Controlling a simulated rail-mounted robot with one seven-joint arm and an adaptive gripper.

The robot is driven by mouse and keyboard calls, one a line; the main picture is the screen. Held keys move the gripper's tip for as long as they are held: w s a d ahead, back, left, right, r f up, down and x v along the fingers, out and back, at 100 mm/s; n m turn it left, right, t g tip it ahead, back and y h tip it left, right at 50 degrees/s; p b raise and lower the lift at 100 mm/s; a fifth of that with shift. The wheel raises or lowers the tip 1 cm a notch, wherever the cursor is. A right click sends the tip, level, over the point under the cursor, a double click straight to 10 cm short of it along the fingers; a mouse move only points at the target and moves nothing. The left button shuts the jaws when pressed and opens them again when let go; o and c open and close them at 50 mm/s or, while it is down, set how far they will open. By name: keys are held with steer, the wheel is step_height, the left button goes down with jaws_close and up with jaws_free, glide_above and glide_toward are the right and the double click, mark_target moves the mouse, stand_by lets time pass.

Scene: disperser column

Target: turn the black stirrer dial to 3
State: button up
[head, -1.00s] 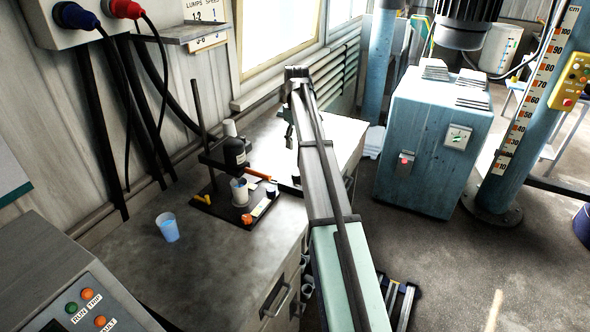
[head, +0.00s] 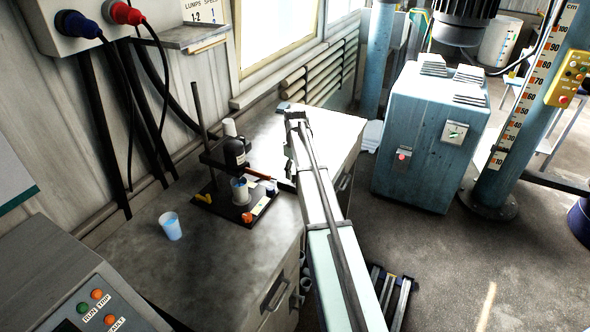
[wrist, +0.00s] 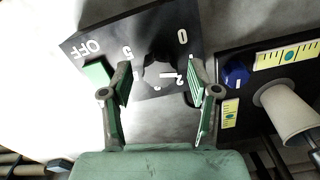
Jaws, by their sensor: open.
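In the wrist view, the black stirrer dial (wrist: 158,70) sits on a dark panel (wrist: 117,36) with white scale numbers and the word OFF. A short white mark on the dial lies on the side of the 2. The 0 and 5 are readable; the 3 is small and partly hidden. My gripper (wrist: 161,88) is open, one finger on each side of the dial in the picture; I cannot tell whether either touches it. In the head view my arm hides the dial and fingertips.
A green switch (wrist: 97,71) is beside the left finger. A blue knob (wrist: 236,74) and white cup (wrist: 291,108) are to the right.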

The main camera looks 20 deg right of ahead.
steer(key=c, duration=1.2)
steer(key=shift+o, duration=0.2)
steer(key=shift+f+m, duration=0.1)
steer(key=shift+m, duration=0.2)
steer(key=m+b, duration=0.2)
steer(key=m, duration=0.2)
steer(key=m+b, duration=0.1)
steer(key=m, duration=0.4)
steer(key=shift+m, duration=0.4)
steer(key=m+b, duration=0.1)
steer(key=m, duration=0.3)
steer(key=shift+m, duration=0.3)
steer(key=m, duration=0.4)
steer(key=shift+m+b, duration=0.3)
steer(key=shift+m, duration=0.1)
